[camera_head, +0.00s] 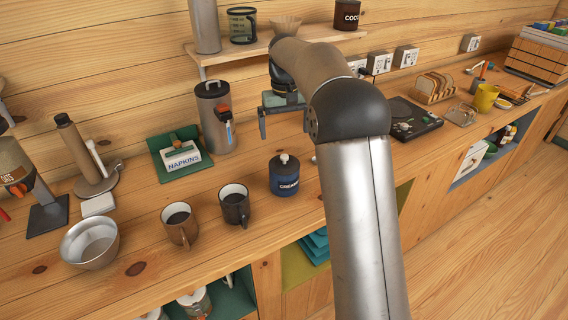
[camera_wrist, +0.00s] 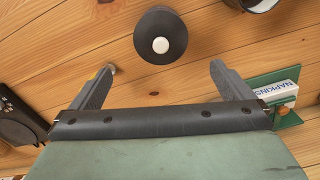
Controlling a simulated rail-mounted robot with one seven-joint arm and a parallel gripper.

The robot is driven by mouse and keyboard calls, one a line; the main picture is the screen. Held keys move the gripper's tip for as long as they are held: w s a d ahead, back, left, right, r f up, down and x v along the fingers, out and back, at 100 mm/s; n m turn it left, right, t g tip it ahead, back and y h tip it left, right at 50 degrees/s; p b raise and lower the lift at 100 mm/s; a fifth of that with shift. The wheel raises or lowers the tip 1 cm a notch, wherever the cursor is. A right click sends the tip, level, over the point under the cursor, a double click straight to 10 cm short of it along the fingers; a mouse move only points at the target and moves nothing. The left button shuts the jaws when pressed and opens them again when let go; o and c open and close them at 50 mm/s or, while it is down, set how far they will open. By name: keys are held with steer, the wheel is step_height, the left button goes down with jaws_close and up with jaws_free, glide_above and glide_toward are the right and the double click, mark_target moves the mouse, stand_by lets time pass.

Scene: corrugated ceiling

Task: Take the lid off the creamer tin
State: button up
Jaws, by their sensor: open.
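The creamer tin (camera_head: 284,181) is a dark blue round tin with pale lettering, standing upright on the wooden counter. Its lid (camera_head: 284,161) is on it and has a white knob on top. In the wrist view the lid (camera_wrist: 161,35) shows from above as a dark disc with the white knob (camera_wrist: 160,45) near its middle. It lies ahead of the fingertips and between their lines. My gripper (camera_wrist: 160,70) is open and empty, above the counter and apart from the tin. In the head view my gripper (camera_head: 284,118) is partly hidden by my arm.
Two mugs, one brown (camera_head: 180,226) and one black (camera_head: 234,206), stand left of the tin. A napkin holder (camera_head: 182,154) and a tall metal canister (camera_head: 214,118) are behind. A black hotplate-like device (camera_head: 412,118) is to the right. Bare counter surrounds the tin.

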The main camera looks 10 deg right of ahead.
glide_above(284, 156)
step_height(284, 156, down, 5)
steer(key=shift+w+d+f+p, duration=0.1)
steer(key=shift+d+p, duration=0.05)
steer(key=shift+p, duration=0.2)
steer(key=shift+f+p, duration=0.9)
steer(key=shift+f, duration=1.75)
steer(key=c, duration=0.8)
